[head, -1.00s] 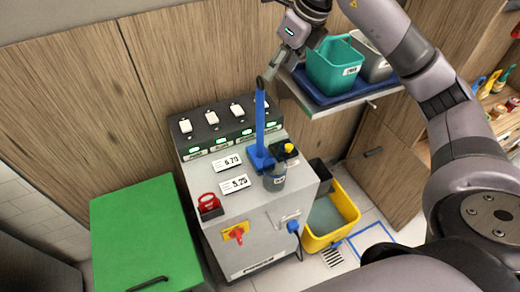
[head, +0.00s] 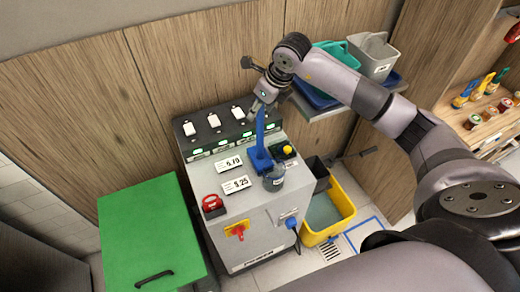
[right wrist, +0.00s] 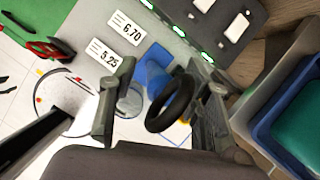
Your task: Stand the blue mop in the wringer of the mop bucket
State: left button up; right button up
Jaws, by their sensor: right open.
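The blue mop (head: 260,132) stands upright on top of the grey machine, its blue lower part on the machine top. In the right wrist view its black ring end (right wrist: 172,103) and blue handle (right wrist: 152,72) lie between the two fingers. My right gripper (head: 262,106) is open at the top of the handle, not closed on it; the fingers also show in the right wrist view (right wrist: 160,106). The yellow mop bucket (head: 335,231) stands on the floor right of the machine, with a dark wringer (head: 318,171) at its back left. My left gripper is out of view.
A green-topped cabinet (head: 150,235) stands left. A shelf at the back right holds a teal bucket (head: 335,58) and a grey bucket (head: 374,55).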

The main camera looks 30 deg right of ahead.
jog(key=shift+f, duration=0.15)
grip_shut()
dwell(0.4)
jog(key=shift+w, duration=0.1)
dwell(0.5)
